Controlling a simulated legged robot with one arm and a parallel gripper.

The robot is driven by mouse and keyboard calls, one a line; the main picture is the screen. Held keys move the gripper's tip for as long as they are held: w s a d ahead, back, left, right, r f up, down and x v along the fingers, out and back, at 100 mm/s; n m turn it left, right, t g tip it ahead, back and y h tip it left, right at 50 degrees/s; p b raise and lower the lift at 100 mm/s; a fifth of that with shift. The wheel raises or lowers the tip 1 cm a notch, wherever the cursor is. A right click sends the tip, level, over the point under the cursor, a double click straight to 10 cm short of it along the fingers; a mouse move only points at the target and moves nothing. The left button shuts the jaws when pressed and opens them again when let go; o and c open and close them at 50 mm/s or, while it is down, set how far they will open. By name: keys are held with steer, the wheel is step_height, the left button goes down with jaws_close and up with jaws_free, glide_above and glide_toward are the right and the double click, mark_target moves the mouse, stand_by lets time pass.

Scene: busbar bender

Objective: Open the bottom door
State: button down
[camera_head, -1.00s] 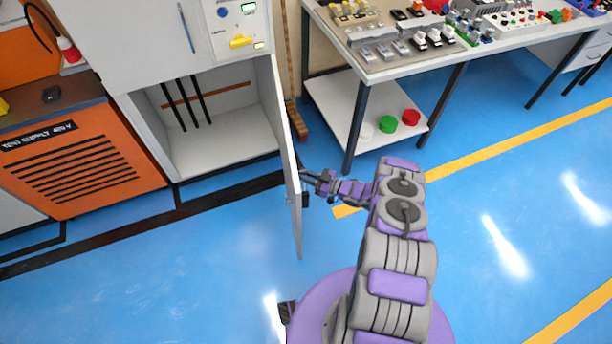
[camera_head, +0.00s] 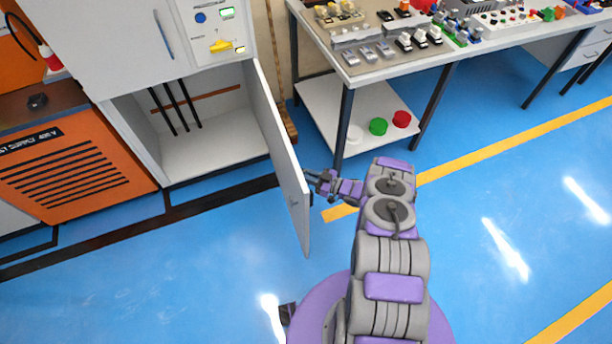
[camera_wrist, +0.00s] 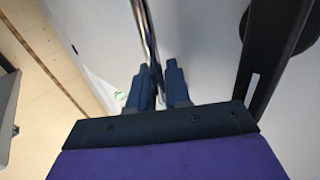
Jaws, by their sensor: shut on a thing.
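The bottom door (camera_head: 284,165) of the grey cabinet stands swung well out to the right, showing its pale inner face. The compartment behind it (camera_head: 210,150) is open to view. My gripper (camera_head: 316,181) is at the door's free edge, on its right side; part of it is hidden behind the door. In the wrist view my gripper (camera_wrist: 158,80) has its two dark fingers on either side of a thin edge, which appears to be the door's edge. A dark curved part (camera_wrist: 262,60), perhaps the handle, shows at the right.
An orange test supply unit (camera_head: 75,165) stands left of the cabinet. A workbench (camera_head: 365,75) with a lower shelf holding red, green and white round pieces stands right of the door. A broom (camera_head: 288,120) leans between them.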

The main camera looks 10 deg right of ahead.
steer(key=shift+w+d, duration=0.1)
steer(key=shift+d, duration=0.05)
steer(key=shift+a, duration=0.35)
steer(key=c, duration=1.3)
jaws_free()
steer(key=shift+d, duration=0.15)
steer(key=shift+d, duration=0.1)
steer(key=b+v, duration=0.1)
steer(key=v, duration=1.6)
steer(key=shift+d+f, duration=0.15)
